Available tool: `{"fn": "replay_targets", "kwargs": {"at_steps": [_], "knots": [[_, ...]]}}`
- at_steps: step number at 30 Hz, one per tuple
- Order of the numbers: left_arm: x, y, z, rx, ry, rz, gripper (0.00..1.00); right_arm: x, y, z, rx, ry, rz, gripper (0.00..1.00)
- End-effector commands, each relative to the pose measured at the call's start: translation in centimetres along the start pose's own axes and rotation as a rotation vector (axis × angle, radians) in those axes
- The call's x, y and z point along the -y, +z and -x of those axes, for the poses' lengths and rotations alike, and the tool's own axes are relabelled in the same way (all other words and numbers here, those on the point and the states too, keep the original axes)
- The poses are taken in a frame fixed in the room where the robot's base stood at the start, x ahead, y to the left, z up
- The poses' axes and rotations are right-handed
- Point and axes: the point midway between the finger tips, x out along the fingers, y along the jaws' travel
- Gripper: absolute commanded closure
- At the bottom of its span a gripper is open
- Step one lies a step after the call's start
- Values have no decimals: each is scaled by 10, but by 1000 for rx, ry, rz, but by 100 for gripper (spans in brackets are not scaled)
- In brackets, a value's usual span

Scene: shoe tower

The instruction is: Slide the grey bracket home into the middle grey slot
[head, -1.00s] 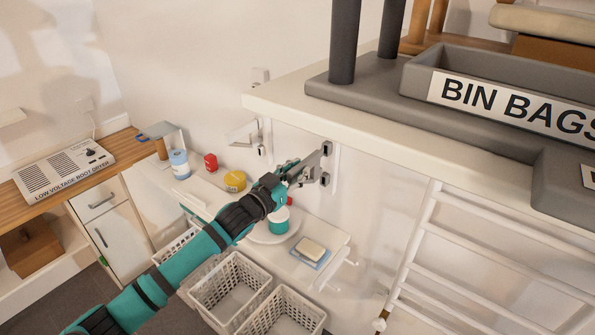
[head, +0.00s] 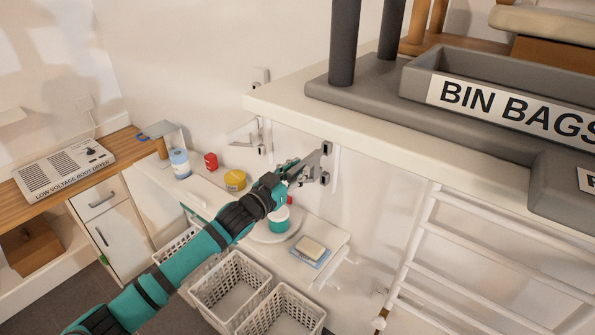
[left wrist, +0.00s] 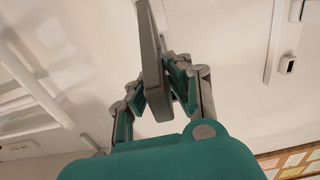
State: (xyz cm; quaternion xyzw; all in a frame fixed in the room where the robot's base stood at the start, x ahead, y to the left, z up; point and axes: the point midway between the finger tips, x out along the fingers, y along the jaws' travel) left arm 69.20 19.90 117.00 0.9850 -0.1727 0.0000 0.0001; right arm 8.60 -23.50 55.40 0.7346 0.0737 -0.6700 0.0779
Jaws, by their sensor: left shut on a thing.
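The grey bracket (head: 309,163) is a flat, slanted bar in the head view, below the pale shelf's front edge. My left gripper (head: 290,174) is shut on its near end. The bracket's far end reaches the white upright, where a grey slot piece (head: 324,178) shows just below it; I cannot tell whether it is in a slot. In the left wrist view the bracket (left wrist: 152,55) stands between the fingers of my left gripper (left wrist: 158,90). Another dark grey slot piece (left wrist: 288,65) sits on a white strip at the right there. My right gripper is not in view.
The pale shelf (head: 380,140) overhangs the bracket on the right, with a grey bin bags tray (head: 430,85) on it. A white rail rack (head: 424,225) hangs below. Under my left arm are a white ledge with tins and soap, and white baskets (head: 235,285).

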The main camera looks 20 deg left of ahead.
Motion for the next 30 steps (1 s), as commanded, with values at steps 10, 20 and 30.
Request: {"fn": "replay_targets", "kwargs": {"at_steps": [10, 20, 30], "knots": [[0, 0, -8, -1, 0, 0, 100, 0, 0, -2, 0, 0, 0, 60], [0, 0, -17, -1, 1, 0, 100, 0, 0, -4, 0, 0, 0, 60], [0, 0, -25, -2, 0, 1, 100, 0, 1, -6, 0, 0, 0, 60]]}}
